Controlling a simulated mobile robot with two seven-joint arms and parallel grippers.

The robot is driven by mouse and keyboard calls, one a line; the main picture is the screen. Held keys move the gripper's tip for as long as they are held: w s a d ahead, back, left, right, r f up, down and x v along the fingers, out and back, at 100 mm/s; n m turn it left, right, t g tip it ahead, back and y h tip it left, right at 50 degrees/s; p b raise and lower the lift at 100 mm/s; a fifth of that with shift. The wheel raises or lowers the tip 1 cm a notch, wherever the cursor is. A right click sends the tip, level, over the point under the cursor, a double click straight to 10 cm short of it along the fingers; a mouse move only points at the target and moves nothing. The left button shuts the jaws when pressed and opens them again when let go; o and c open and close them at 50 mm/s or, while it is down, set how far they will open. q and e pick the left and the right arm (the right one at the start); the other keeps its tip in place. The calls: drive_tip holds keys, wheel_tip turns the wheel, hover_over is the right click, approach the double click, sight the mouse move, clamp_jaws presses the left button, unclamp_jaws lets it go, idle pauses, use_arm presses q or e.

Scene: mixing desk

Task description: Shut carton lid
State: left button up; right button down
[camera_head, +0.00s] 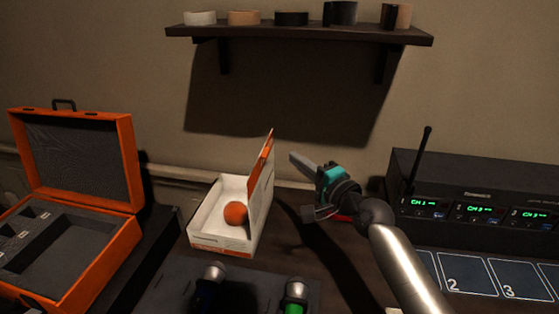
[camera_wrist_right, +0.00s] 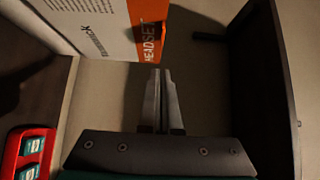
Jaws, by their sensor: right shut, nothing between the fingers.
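The white and orange carton (camera_head: 224,244) stands on the desk left of centre, with an orange ball (camera_head: 236,213) inside. Its lid (camera_head: 262,185) stands up, nearly vertical, along the carton's right side. In the right wrist view the lid's printed face (camera_wrist_right: 95,25) is at the top left, with an orange strip reading HEADSET. My right gripper (camera_head: 293,158) is just right of the lid's upper part, its fingers shut and empty. In the right wrist view its fingertips (camera_wrist_right: 160,72) are just below the orange strip; I cannot tell whether they touch it. My left gripper is out of view.
An open orange case (camera_head: 140,166) stands at the left. Two microphones (camera_head: 295,292) are at the front. Dark receivers (camera_head: 480,195) with an antenna and numbered pads (camera_head: 467,274) are at the right. A wall shelf (camera_head: 300,33) holds tape rolls. A red item (camera_wrist_right: 28,150) is below my gripper.

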sight(269, 150)
drive_tip(key=shift+w+a, duration=0.25)
drive_tip(key=shift+a, duration=0.45)
drive_tip(key=shift+w+a, duration=0.25)
drive_tip(key=shift+a, duration=0.45)
drive_tip(key=shift+w+a, duration=0.25)
drive_tip(key=shift+a, duration=0.45)
drive_tip(key=shift+p, duration=0.3)
